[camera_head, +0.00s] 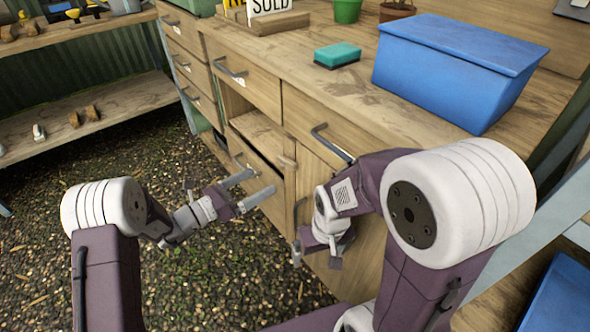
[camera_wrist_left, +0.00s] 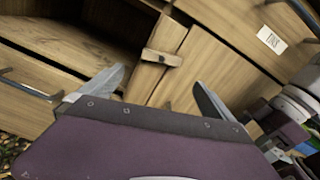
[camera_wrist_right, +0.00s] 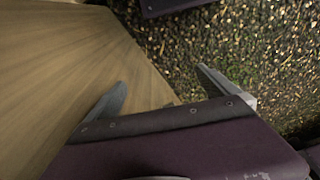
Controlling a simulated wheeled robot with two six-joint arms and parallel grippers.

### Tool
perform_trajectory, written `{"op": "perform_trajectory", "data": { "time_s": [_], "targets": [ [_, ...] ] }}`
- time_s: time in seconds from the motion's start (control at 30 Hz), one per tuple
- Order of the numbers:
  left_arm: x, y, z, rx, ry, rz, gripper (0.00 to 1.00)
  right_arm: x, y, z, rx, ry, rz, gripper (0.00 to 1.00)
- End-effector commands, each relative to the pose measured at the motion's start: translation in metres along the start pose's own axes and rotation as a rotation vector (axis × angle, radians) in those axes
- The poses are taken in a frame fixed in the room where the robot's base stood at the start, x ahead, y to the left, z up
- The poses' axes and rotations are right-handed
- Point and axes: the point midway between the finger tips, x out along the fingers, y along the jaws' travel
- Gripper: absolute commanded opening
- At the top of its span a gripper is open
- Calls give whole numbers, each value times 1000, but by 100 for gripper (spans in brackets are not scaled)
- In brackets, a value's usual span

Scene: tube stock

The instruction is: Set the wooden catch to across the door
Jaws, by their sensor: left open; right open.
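The wooden catch (camera_wrist_left: 162,57) is a small light block on the upright strip between the open compartment and the door (camera_wrist_left: 216,68). It lies roughly level, crosswise to the strip. Its right end reaches the seam; how far it overlaps the door is hard to tell. In the head view the catch (camera_head: 287,161) is small, near the door (camera_head: 317,172). My left gripper (camera_head: 262,182) is open and empty, pointing at the cabinet just below and left of the catch, apart from it. My right gripper (camera_wrist_right: 161,77) is open and empty, low beside the cabinet front, partly hidden in the head view.
The workbench (camera_head: 345,92) holds a blue bin (camera_head: 450,75), a green sponge (camera_head: 337,55) and a sign (camera_head: 270,8). Drawer handles (camera_head: 331,146) stick out from its front. A shelf (camera_head: 90,117) stands at the left. The gravel floor (camera_head: 215,275) has free room.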

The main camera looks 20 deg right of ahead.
Motion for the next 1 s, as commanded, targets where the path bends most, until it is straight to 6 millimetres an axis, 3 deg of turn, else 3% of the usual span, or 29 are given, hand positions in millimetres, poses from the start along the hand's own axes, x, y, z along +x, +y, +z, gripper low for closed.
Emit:
{"op": "perform_trajectory", "data": {
  "time_s": [0.13,0.5,0.87,1.0],
  "targets": [
    [11,0,-2,3,0,-3,100,7,0,1,0,0,0,99],
    [81,0,-3,4,1,-4,100,41,1,5,0,-1,0,99],
    [91,-1,1,1,1,-1,100,42,1,5,0,-1,0,99],
    [91,-1,1,1,1,-1,64,42,1,5,0,-1,0,99]
  ]
}}
